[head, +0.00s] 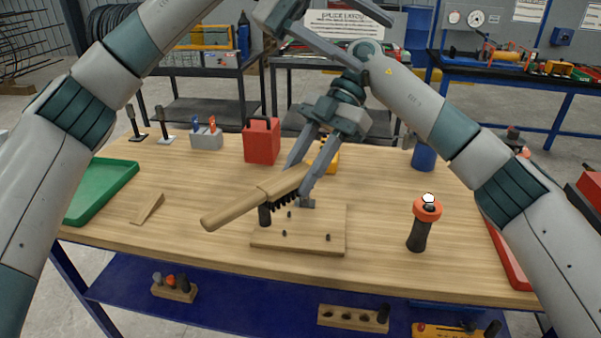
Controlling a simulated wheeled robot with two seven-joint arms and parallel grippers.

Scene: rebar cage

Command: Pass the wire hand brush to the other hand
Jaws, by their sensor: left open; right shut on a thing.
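The wire hand brush (243,205) has a long tan wooden handle reaching down to the left and dark bristles under its right end. My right gripper (300,178) is shut on the bristle end and holds the brush tilted above a wooden board (330,222). The handle end is free. My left gripper (361,40) is open and empty near the top of the view, well above the brush. It passes in front of my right arm's wrist there, apart from the brush.
A green tray (103,188) lies at the table's left. A red container (261,141) stands behind the brush. A black tool with an orange top (421,224) stands at the right. A small wooden wedge (148,209) lies left. The front left table top is clear.

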